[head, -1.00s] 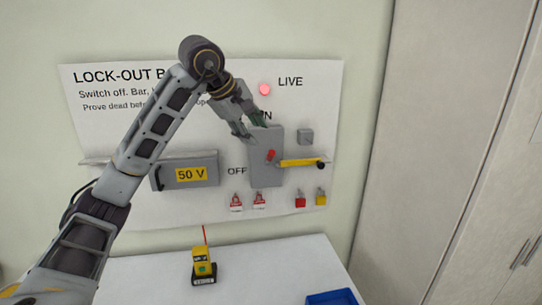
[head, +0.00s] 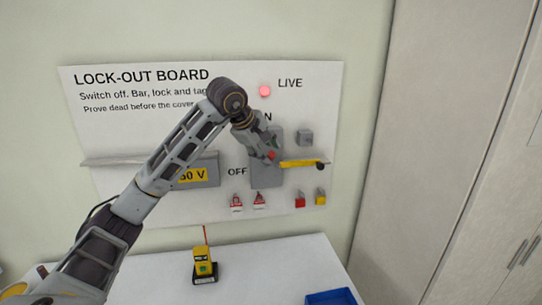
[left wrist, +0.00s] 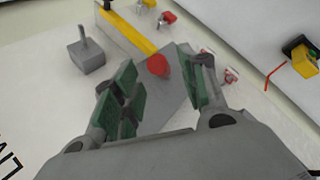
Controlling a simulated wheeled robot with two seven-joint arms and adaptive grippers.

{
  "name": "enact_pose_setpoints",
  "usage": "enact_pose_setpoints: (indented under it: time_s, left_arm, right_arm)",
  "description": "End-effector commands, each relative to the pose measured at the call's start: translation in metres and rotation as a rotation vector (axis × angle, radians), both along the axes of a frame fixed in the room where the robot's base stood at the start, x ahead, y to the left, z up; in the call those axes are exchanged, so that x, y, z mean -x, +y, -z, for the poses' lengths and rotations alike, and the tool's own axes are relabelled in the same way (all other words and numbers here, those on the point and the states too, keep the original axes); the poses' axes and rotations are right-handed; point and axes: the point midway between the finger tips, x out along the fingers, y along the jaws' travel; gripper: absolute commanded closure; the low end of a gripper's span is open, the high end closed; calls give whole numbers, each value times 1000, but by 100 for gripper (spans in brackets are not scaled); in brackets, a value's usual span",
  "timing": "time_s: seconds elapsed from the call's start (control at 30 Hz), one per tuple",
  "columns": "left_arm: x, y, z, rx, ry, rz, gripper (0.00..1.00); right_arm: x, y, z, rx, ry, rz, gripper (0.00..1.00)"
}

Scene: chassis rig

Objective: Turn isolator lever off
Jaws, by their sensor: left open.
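The isolator is a grey box (head: 262,180) on the lock-out board, with "OFF" printed beside its lower left. Its lever has a red end (head: 272,155), which also shows in the left wrist view as a red knob (left wrist: 158,65). My left gripper (head: 271,154) is at the red end in the head view. In the left wrist view its green-padded fingers (left wrist: 165,85) are open, with the red knob between and just beyond them. I cannot tell whether a finger touches it. The red lamp (head: 265,91) beside "LIVE" is lit. My right gripper is not in view.
A yellow bar (head: 298,163) sticks out right of the isolator, below a small grey box (head: 305,137). Red and yellow padlocks (head: 300,201) and red-white tags (head: 260,198) hang below. A yellow device (head: 203,262) and a blue tray (head: 331,297) are on the white table (head: 265,265).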

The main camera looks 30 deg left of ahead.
Motion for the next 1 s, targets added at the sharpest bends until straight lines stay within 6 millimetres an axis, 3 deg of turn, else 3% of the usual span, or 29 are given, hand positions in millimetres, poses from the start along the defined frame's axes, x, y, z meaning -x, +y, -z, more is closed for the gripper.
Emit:
enact_pose_setpoints:
  time_s: [0.33, 0.77, 1.0]
  left_arm:
    - [-22, -4, 27, 1, 1, 1, 57]
    - [-27, -4, 33, -1, 0, 1, 57]
    - [-27, -4, 33, 0, 0, 0, 84]
  right_arm:
    - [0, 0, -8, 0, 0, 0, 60]
    - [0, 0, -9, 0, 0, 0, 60]
    - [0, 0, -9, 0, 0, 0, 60]
